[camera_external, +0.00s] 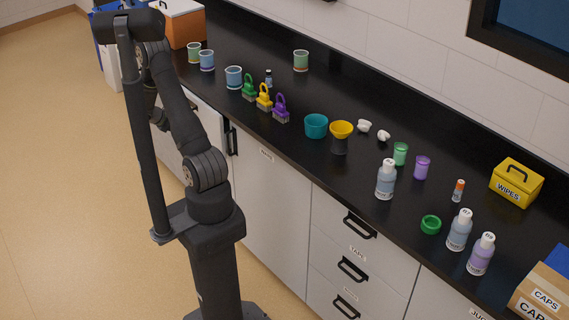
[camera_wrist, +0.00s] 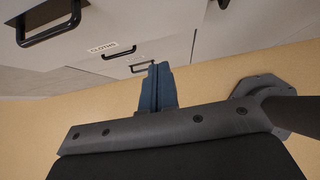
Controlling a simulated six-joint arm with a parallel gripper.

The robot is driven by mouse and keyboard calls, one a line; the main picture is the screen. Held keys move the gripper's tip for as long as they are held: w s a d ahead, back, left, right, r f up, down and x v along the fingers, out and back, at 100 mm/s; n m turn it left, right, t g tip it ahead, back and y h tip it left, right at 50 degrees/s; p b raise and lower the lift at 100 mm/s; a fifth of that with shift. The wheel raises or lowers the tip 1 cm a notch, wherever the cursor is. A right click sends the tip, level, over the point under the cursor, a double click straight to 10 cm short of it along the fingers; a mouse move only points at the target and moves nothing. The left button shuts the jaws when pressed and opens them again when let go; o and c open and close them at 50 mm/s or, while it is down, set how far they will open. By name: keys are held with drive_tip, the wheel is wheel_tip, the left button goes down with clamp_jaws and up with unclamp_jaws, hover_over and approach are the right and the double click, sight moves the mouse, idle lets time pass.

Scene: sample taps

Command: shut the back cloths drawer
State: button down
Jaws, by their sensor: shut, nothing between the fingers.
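In the wrist view, a pale drawer front carries the CLOTHS label (camera_wrist: 102,48), with a black bar handle (camera_wrist: 118,52) beside the label. I cannot tell how far this drawer stands out. My gripper (camera_wrist: 157,72) points toward the drawer fronts, its two dark blue fingers together with nothing between them. The fingertips appear below and right of the label, apart from it as far as I can see. In the external view I cannot make out the gripper, and my arm covers part of the cabinets at left; no CLOTHS label is readable there.
Another handle (camera_wrist: 48,25) is close at upper left in the wrist view, and a smaller one (camera_wrist: 140,66) lies beyond the fingers. In the external view, the black counter (camera_external: 300,150) holds cups, bottles and a yellow wipes box (camera_external: 516,182). Tan floor (camera_external: 60,180) is clear at left.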

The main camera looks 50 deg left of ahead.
drive_tip(key=w+a+f, duration=0.4)
drive_tip(key=w+f, duration=0.4)
drive_tip(key=w, duration=0.3)
drive_tip(key=shift+a, duration=0.2)
